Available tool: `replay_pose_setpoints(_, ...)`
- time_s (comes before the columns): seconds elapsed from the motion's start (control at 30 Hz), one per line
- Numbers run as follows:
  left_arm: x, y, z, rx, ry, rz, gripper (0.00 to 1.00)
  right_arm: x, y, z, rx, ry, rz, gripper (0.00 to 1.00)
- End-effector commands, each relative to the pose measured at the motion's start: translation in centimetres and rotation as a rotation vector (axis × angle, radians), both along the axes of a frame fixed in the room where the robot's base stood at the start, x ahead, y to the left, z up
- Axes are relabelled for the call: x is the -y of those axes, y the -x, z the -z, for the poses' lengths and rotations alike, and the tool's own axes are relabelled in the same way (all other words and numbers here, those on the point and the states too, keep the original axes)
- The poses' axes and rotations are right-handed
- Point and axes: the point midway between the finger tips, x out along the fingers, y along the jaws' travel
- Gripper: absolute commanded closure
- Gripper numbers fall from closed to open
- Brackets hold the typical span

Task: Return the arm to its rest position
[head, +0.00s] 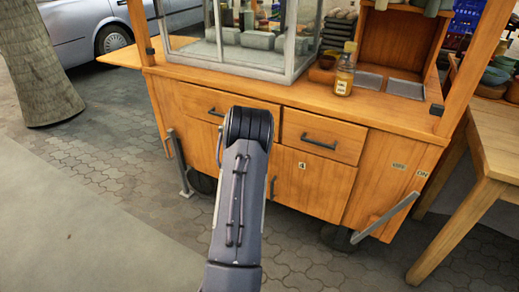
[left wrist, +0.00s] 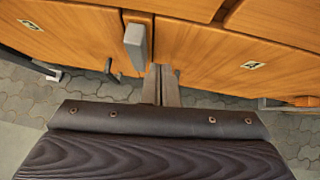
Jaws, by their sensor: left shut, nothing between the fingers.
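My grey arm (head: 238,190) rises from the bottom middle of the head view, in front of the wooden cart (head: 350,185). Its gripper is hidden there behind the arm. In the left wrist view my left gripper (left wrist: 161,75) is shut and empty, its two fingers side by side. The fingers point toward the cart's orange wooden front (left wrist: 220,50). A grey upright handle (left wrist: 136,45) shows just left of the fingertips; I cannot tell whether they touch it. My right gripper is in neither view.
A glass case (head: 250,40) and an amber bottle (head: 344,72) stand on the cart top. A wooden table (head: 485,150) is at right, a tree trunk (head: 38,65) and a car (head: 85,30) at left. Grey paving (head: 90,200) at lower left is clear.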

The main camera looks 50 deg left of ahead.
Motion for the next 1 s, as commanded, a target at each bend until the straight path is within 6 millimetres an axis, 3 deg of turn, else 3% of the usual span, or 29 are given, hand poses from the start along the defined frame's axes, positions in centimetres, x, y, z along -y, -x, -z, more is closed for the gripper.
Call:
replay_pose_setpoints(0.4, 2.1, 4.3, -4.7, -0.001, 0.002, 0.002, 1.0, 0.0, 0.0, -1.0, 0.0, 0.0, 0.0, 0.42)
replay_pose_setpoints(0.87, 2.6, 5.1, -5.7, 0.011, 0.011, -0.014, 1.0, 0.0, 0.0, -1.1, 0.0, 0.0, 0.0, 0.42)
replay_pose_setpoints(0.97, 3.3, 4.6, -8.2, 0.114, 0.068, -0.129, 1.0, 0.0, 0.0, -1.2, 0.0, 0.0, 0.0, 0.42)
replay_pose_setpoints(1.0, 3.9, 4.4, -9.8, 0.184, 0.118, -0.214, 1.0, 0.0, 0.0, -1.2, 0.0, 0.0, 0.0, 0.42)
